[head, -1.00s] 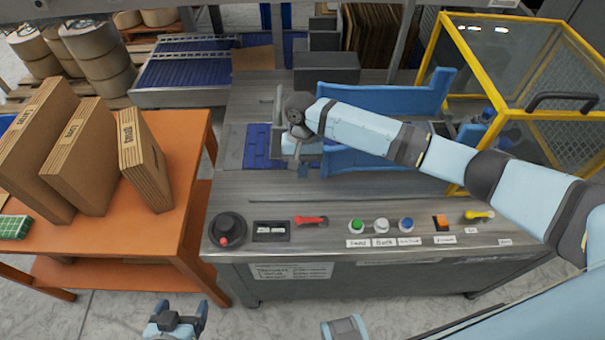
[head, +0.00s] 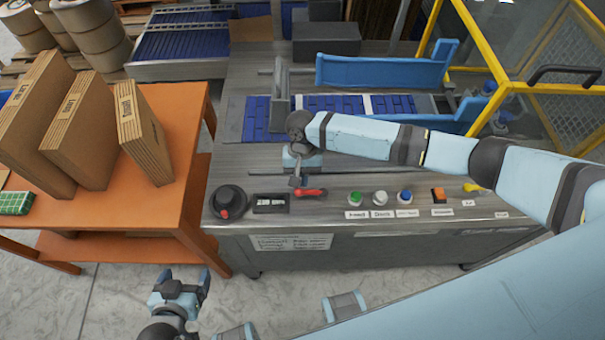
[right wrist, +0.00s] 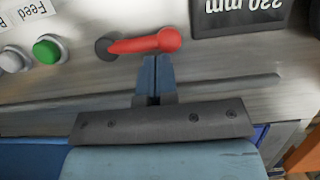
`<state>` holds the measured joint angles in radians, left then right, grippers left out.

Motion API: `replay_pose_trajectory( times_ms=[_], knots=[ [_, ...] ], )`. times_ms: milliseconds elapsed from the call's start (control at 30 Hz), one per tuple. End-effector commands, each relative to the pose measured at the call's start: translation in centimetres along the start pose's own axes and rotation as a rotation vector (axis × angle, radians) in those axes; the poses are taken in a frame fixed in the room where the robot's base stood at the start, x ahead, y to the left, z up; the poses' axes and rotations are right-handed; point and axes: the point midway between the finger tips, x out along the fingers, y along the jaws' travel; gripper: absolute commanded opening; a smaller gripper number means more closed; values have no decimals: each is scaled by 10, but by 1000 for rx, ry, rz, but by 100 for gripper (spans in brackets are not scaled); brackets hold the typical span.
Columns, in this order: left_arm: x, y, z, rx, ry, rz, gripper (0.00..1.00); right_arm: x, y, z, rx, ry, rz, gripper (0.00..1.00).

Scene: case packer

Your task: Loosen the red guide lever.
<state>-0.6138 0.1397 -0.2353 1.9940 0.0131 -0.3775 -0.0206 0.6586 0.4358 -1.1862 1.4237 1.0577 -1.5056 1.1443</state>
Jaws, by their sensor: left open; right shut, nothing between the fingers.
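The red guide lever (head: 311,193) lies on the grey machine top, between the number display and the green button. In the right wrist view the lever (right wrist: 146,42) lies across the picture, its rounded red end to the right and its dark pivot to the left. My right gripper (head: 297,184) is just behind the lever; its closed fingertips (right wrist: 155,62) are close below the lever's middle in the wrist view, and I cannot tell whether they touch it. Nothing is between its fingers. My left gripper (head: 190,284) is open and empty in front of the machine, away from it.
A black knob (head: 229,202) and the number display (head: 271,203) are left of the lever. The green button (head: 355,199), white button (head: 380,198) and blue button (head: 404,197) are to its right. Blue guide rails (head: 385,66) stand behind. An orange table (head: 185,130) holds flat cartons.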

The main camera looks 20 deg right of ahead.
Motion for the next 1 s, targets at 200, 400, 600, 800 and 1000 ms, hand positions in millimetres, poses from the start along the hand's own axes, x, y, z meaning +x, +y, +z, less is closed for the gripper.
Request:
replay_pose_trajectory(
  times_ms=[200,400,600,800,1000],
  knots=[
    [-2,0,-2,0,0,0,85,-1,-1,1,-12,-1,4,0],
    [-4,0,-7,0,0,0,85,0,-2,4,-53,0,16,0],
    [-7,0,-10,0,0,0,85,0,-2,5,-80,-1,25,0],
    [-9,0,-14,-1,0,0,85,1,-3,7,-113,-1,35,0],
    [-12,0,-18,-1,-1,0,85,1,-4,9,-153,0,47,0]
  ],
)
